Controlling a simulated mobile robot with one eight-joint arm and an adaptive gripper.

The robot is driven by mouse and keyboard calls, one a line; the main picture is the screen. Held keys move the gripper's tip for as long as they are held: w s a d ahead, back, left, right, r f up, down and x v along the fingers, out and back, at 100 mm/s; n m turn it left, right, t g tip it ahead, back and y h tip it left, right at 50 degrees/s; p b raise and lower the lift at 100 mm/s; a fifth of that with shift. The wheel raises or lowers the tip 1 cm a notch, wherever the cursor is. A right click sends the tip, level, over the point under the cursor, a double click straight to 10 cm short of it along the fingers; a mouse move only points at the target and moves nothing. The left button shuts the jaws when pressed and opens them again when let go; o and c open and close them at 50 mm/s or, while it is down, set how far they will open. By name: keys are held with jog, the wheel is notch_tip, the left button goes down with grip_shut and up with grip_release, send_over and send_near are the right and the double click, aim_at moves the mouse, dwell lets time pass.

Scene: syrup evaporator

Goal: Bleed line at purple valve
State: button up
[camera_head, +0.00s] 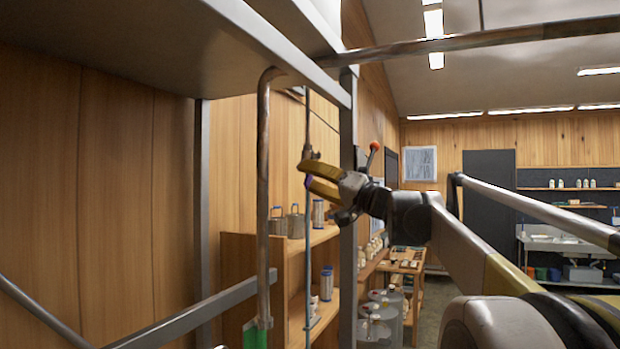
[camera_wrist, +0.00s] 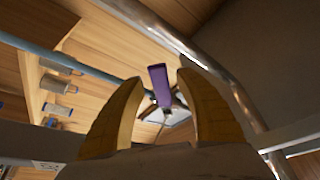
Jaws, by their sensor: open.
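The purple valve handle (camera_wrist: 159,86) shows in the wrist view as a flat bar in the gap between my fingers. Whether it lies between the fingertips or just beyond them is hard to tell. In the head view only a small purple bit (camera_head: 308,181) shows between the fingers, the rest hidden. My gripper (camera_head: 302,174) has yellow fingers that are open on either side of it, and it also shows in the wrist view (camera_wrist: 161,80). A thin vertical pipe (camera_head: 308,118) with a small fitting runs behind the fingers. No grip on the handle is visible.
A thicker bent pipe (camera_head: 264,190) with a green handle (camera_head: 254,335) stands left of my gripper. A metal frame post (camera_head: 348,240) and an orange-knobbed lever (camera_head: 374,146) are close by. A wooden shelf (camera_head: 252,248) with cans stands behind.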

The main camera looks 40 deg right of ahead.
jog(key=v, duration=1.2)
dwell(6.8)
